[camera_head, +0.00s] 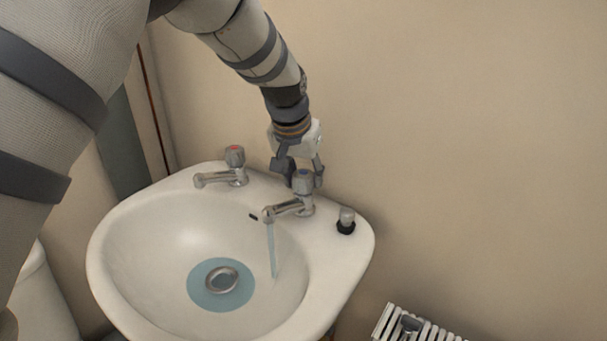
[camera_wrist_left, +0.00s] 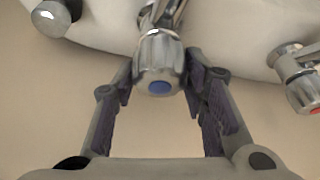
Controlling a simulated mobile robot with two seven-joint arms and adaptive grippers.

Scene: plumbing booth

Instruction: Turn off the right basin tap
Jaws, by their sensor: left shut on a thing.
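The right basin tap (camera_head: 291,207) is chrome with a blue-marked handle (camera_head: 303,182) on top. A thin stream of water (camera_head: 272,250) falls from its spout into the basin. My left gripper (camera_head: 303,178) reaches down from above, with its fingers at the two sides of that handle. In the left wrist view the handle with the blue cap (camera_wrist_left: 158,80) sits between the fingertips (camera_wrist_left: 158,78) of my left gripper, which is shut on it. My right gripper is not in view.
The white basin (camera_head: 340,275) holds a little water around its drain (camera_head: 222,280). The left tap (camera_head: 228,172), with a red mark, stands on the rim to the left. A small chrome-topped black item (camera_head: 346,221) sits on the right rim. A white radiator (camera_head: 415,325) is at lower right.

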